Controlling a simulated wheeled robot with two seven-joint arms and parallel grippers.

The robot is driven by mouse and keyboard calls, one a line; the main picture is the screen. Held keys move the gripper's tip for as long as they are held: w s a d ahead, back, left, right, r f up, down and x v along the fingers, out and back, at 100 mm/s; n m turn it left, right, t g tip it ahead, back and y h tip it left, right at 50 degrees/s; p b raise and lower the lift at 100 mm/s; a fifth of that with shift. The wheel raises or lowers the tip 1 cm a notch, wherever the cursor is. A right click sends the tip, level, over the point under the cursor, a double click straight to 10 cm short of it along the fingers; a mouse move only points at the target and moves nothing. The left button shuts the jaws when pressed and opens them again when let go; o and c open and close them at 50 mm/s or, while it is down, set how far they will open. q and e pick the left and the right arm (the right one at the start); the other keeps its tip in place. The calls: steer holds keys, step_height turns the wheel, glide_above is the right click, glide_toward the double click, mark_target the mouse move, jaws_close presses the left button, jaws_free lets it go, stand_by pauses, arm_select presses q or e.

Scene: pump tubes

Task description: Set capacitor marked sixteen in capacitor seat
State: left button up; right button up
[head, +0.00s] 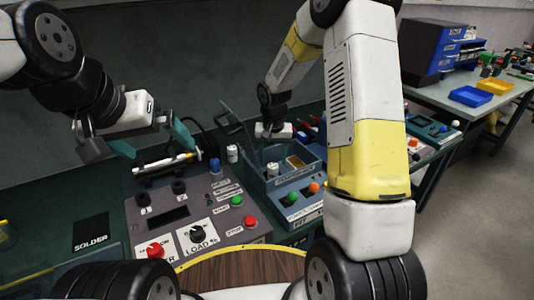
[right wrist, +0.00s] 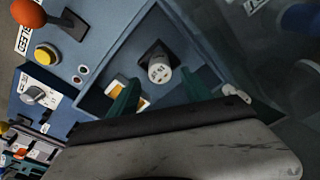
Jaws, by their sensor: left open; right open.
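A white round capacitor (right wrist: 160,70), its top mark reading as an upside-down 16, stands in a dark square base (right wrist: 150,50) that looks like the capacitor seat, inside a blue-grey box. In the head view the capacitor (head: 272,169) shows in the box below my right gripper (head: 270,140). In the right wrist view my right gripper (right wrist: 160,82) is open, its teal fingers apart on either side of the capacitor; contact cannot be told. My left gripper (head: 155,146) is open at the left, above a white tube on a dark holder (head: 166,162).
Another white cylinder (head: 232,153) stands just left of the blue-grey box (head: 250,175). A grey control panel (head: 160,225) with knobs and buttons lies in front. A yellow part (right wrist: 118,92) lies in the box. A side table with blue bins (head: 470,96) is at right.

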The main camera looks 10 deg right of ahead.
mark_target(273, 168)
steer(key=s+d+r+t, duration=0.1)
steer(key=s+r, duration=0.3)
steer(key=r, duration=0.3)
steer(key=s+r+n+t+y, duration=0.1)
steer(key=s+r, duration=0.3)
steer(key=r, duration=0.3)
steer(key=s+d+r, duration=0.1)
steer(key=s+r, duration=0.4)
steer(key=r, duration=0.2)
steer(key=s+r+n+t+y, duration=0.1)
steer(key=s+r, duration=0.3)
steer(key=s, duration=0.9)
steer(key=shift+s+r+n+t, duration=0.15)
steer(key=shift+s+n+t, duration=0.15)
steer(key=shift+t, duration=0.6)
steer(key=shift+d, duration=0.1)
